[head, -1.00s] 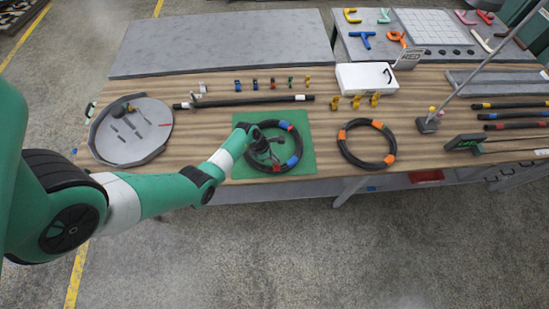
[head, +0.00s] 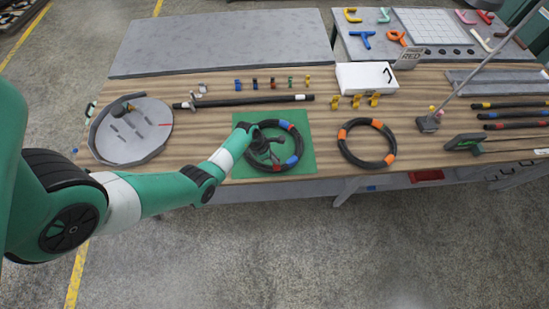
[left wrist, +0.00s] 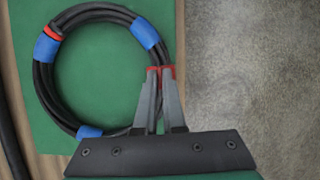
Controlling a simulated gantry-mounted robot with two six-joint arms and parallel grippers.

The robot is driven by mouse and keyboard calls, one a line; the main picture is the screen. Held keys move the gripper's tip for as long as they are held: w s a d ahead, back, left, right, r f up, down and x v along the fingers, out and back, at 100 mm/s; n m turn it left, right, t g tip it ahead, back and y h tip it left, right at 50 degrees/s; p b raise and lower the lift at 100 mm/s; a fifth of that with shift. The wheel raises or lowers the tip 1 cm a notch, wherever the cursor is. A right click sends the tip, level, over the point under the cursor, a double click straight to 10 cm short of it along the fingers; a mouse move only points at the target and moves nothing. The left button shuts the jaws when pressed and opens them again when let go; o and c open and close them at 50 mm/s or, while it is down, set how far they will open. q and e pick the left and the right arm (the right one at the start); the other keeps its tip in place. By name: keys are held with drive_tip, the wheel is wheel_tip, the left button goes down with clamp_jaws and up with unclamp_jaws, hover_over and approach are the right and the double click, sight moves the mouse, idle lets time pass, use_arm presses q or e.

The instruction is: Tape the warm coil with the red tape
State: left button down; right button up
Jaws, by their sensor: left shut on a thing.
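A black hose coil with blue bands (head: 292,160) lies on a green mat (head: 304,143). A red band sits beside one blue band at its top in the head view. My left gripper (head: 275,160) reaches over this coil. In the left wrist view the gripper (left wrist: 160,72) is shut at the coil's right side, with red tape (left wrist: 168,71) at its fingertips, against the hose. The blue-banded coil (left wrist: 101,10) fills the left of that view. A second coil, with orange bands (head: 389,159), lies on bare wood to the right, clear of my gripper. My right gripper does not show.
Small coloured clips (head: 272,84) stand in a row behind the mat, near a long black hose (head: 250,100). A grey round tray (head: 110,146) is at left. A stand with a slanted pole (head: 428,122) is at right.

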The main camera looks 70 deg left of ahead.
use_arm(q)
drive_tip(key=shift+f, duration=0.2)
drive_tip(key=shift+f+b, duration=0.9)
drive_tip(key=shift+f, duration=0.05)
drive_tip(key=shift+f+b, duration=0.55)
drive_tip(key=shift+f, duration=0.05)
idle(0.3)
drive_tip(key=c, duration=0.9)
unclamp_jaws()
